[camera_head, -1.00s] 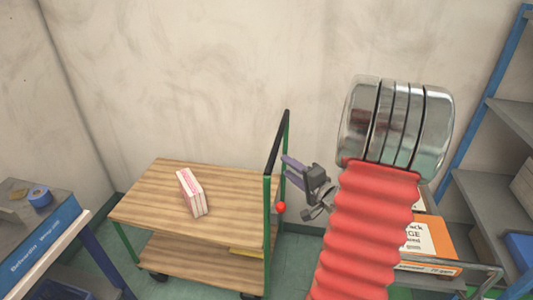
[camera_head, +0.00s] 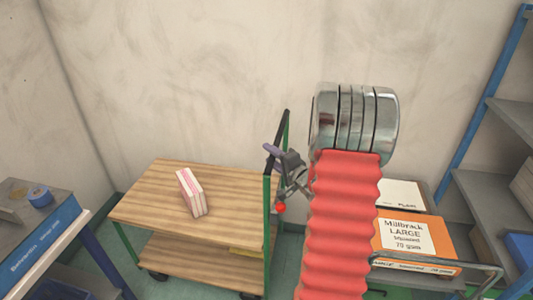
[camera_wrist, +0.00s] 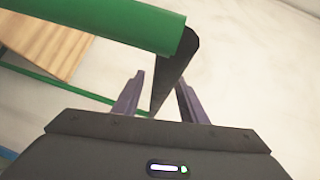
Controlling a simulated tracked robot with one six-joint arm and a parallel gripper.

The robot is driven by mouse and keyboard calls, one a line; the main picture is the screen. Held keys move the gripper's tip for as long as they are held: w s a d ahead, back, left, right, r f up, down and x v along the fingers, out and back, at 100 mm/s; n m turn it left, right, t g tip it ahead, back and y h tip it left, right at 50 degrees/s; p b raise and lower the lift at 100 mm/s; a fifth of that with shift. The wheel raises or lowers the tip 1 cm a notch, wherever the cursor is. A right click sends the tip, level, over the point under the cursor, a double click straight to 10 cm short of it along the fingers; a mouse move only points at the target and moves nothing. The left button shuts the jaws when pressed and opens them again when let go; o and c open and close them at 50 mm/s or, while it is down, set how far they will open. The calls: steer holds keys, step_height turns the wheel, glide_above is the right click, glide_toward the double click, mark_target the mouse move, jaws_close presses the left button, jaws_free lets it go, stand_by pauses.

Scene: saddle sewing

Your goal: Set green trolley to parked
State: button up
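The green trolley has a wooden top deck (camera_head: 150,205), a lower deck, green posts and a black push handle (camera_head: 279,143) at its right end. A small red ball (camera_head: 281,208) shows beside its right post. My gripper (camera_head: 269,152) is at the handle, on its right side. In the wrist view my gripper (camera_wrist: 160,92) has its two purple fingers apart. The black handle (camera_wrist: 176,72) runs between them in that view; I cannot tell whether they touch it. A green post (camera_wrist: 110,22) crosses above. My arm hides part of the space to the right.
A pink-and-white box (camera_head: 191,192) lies on the trolley's top. A blue-edged bench (camera_head: 40,235) stands at left. Cartons (camera_head: 404,236) sit on a metal cart at right, near grey shelves (camera_head: 490,195). The wall is close behind.

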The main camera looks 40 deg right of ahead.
steer(key=shift+w+d+f, duration=0.1)
steer(key=shift+w, duration=0.65)
steer(key=shift+w+d+f, duration=0.1)
steer(key=shift+w, duration=0.65)
jaws_close()
steer(key=shift+f, duration=0.1)
